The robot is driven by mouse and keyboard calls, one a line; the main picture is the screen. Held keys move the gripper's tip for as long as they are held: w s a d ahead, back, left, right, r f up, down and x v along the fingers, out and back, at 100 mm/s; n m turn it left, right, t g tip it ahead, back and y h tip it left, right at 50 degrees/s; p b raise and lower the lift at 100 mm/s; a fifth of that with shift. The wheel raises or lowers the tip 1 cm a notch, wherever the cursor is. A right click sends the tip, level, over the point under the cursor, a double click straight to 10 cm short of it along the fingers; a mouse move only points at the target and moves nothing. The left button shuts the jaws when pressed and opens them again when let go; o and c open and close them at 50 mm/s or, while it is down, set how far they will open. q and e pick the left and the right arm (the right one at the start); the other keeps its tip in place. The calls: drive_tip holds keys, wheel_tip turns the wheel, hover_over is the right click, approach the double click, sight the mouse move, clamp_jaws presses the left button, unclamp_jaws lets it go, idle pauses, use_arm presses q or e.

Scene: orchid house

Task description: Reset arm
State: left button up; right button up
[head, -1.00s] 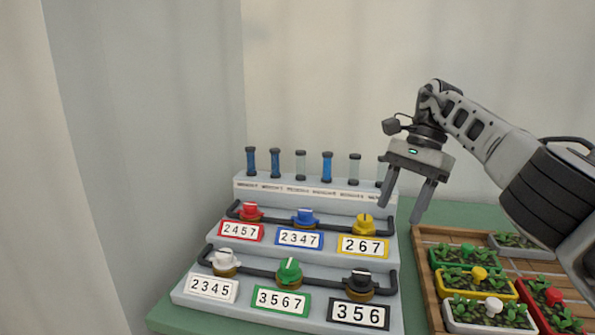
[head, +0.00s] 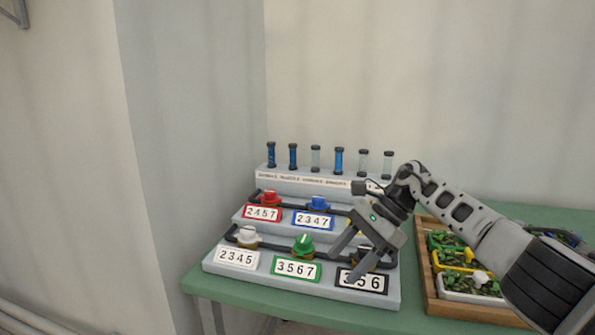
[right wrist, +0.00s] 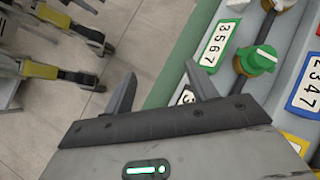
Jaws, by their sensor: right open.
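My right gripper (head: 352,258) is open and empty in the head view, in front of the right side of the valve stand (head: 215,264). Its fingers partly cover the black 356 plate (head: 362,281), and it hides most of the black and yellow knobs. It also shows in the right wrist view (right wrist: 160,90), fingers apart, beside the green knob (right wrist: 260,60) with the 3567 plate (right wrist: 218,45). I cannot tell whether a finger touches the stand. My left gripper is not in view.
The green table (head: 450,319) carries the stand and, at right, a wooden tray (head: 470,311) of seedling planters. Red (head: 269,198), blue (head: 318,202) and white (head: 247,234) knobs stand on the steps. Several tubes (head: 339,160) stand at the back. Grey floor (right wrist: 120,40) lies past the table edge.

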drive_tip(key=s+a+f+m+t+y, duration=0.3)
drive_tip(key=s+a+m+y, duration=0.1)
drive_tip(key=a+m+y, duration=0.3)
drive_tip(key=s+a+f+m+t+y, duration=0.3)
drive_tip(key=s+a+f+m+y, duration=0.1)
drive_tip(key=a+m, duration=0.5)
drive_tip(key=s+d+f+n+t+h, duration=0.2)
drive_tip(key=s+d+f+n+h, duration=0.2)
drive_tip(key=n, duration=0.6)
drive_tip(key=s+d+f+n+t+h, duration=0.2)
drive_tip(key=s+d+f+n+h, duration=0.3)
drive_tip(key=s+d+n, duration=0.4)
drive_tip(key=s+d+f+n+t+h, duration=0.3)
drive_tip(key=s+d+n+h, duration=0.3)
drive_tip(key=n, duration=0.6)
drive_tip(key=shift+s+d+f+p, duration=0.3)
drive_tip(key=shift+s+d+f, duration=0.2)
drive_tip(key=shift+s+f, duration=0.45)
drive_tip(key=shift+r, duration=0.1)
